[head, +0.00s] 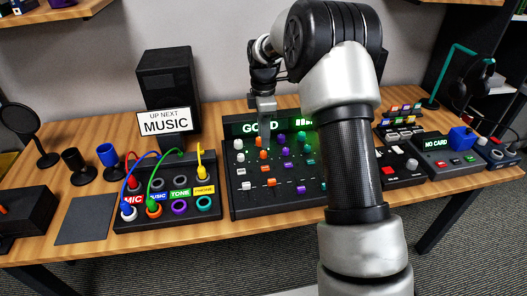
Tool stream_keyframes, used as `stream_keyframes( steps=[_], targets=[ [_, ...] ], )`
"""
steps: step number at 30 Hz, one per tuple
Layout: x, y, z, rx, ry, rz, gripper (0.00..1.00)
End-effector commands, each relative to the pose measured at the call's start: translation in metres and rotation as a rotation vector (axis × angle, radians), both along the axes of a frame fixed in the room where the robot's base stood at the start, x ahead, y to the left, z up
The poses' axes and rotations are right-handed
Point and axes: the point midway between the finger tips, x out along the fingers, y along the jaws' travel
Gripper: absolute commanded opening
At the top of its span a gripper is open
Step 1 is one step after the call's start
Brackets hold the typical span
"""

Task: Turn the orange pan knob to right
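The mixer panel (231,196) is a black console on the table with columns of white, orange, purple and teal knobs. The orange column has several controls, including a top orange knob (263,141) and one below it (262,154). Which one is the pan knob, and which way it points, is too small to tell. My gripper (264,118) points down over the mixer's upper left, in front of its green-lit display (248,127) and just above the top orange knob in the picture. Whether it touches anything is unclear. My arm hides the mixer's right side.
Left of the mixer is a patch box (168,222) with red, blue, green and yellow cables. A black speaker (165,75) with a "MUSIC" sign stands behind it. Black devices (403,176) sit to the right. A dark mat (84,220) lies at left.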

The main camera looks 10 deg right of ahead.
Motion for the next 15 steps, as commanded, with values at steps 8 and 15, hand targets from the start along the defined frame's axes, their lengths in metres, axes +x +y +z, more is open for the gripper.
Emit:
stream_keyframes(
  steps=[8,15],
  targets=[
    [0.0,0.0,-0.048,0.0,0.001,0.0,0.37],
    [0.0,0.0,-0.06,0.0,0.001,0.0,0.37]
  ],
)
